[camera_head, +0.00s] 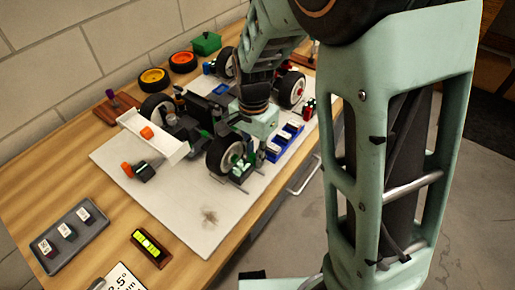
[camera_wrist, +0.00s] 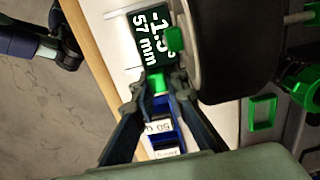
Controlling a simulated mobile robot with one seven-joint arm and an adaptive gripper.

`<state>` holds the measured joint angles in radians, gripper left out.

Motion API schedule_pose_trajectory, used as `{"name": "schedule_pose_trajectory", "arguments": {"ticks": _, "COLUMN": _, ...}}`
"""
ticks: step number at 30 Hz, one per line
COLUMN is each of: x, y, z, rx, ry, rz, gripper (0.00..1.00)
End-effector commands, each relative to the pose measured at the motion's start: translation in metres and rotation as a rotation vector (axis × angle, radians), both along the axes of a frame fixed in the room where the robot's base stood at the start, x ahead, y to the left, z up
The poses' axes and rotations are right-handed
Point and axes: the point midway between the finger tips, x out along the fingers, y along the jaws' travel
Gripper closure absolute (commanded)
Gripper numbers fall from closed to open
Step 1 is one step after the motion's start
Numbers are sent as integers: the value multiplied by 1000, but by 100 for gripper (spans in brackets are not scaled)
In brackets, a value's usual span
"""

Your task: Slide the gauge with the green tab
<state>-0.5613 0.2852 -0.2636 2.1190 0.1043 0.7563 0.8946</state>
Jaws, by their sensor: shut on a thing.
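In the wrist view, a dark gauge plate with white writing "-1.5" and "57 mm" (camera_wrist: 150,38) lies beside a black tire with a pale rim (camera_wrist: 230,45). A green tab (camera_wrist: 158,82) sits between the fingertips of my gripper (camera_wrist: 159,80), which is shut on it. A second green piece (camera_wrist: 174,39) shows higher up, against the rim. In the head view, my gripper (camera_head: 246,150) is low beside the car's near wheel (camera_head: 222,155). The gauge is small there, and the arm partly hides the fingers.
The racecar stands on a white board (camera_head: 190,225) on a wooden bench. A blue tray (camera_head: 272,152) of labelled blocks is close to the gripper. A level (camera_head: 149,246) and grey tray (camera_head: 58,262) lie at the near left.

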Motion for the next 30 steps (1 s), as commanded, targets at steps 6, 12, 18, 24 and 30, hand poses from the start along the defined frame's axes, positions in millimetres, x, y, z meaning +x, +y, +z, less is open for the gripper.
{"name": "schedule_pose_trajectory", "arguments": {"ticks": 6, "x": 4, "y": 4, "z": 2, "rx": 8, "ry": -13, "rz": 1, "gripper": 75}}
{"name": "schedule_pose_trajectory", "arguments": {"ticks": 12, "x": 3, "y": 4, "z": 1, "rx": 7, "ry": -11, "rz": 1, "gripper": 70}}
{"name": "schedule_pose_trajectory", "arguments": {"ticks": 18, "x": 3, "y": 3, "z": 1, "rx": 7, "ry": -9, "rz": 2, "gripper": 70}}
{"name": "schedule_pose_trajectory", "arguments": {"ticks": 24, "x": 1, "y": 1, "z": 0, "rx": 6, "ry": -9, "rz": 1, "gripper": 70}}
{"name": "schedule_pose_trajectory", "arguments": {"ticks": 30, "x": -14, "y": -17, "z": -2, "rx": 6, "ry": -9, "rz": 1, "gripper": 70}}
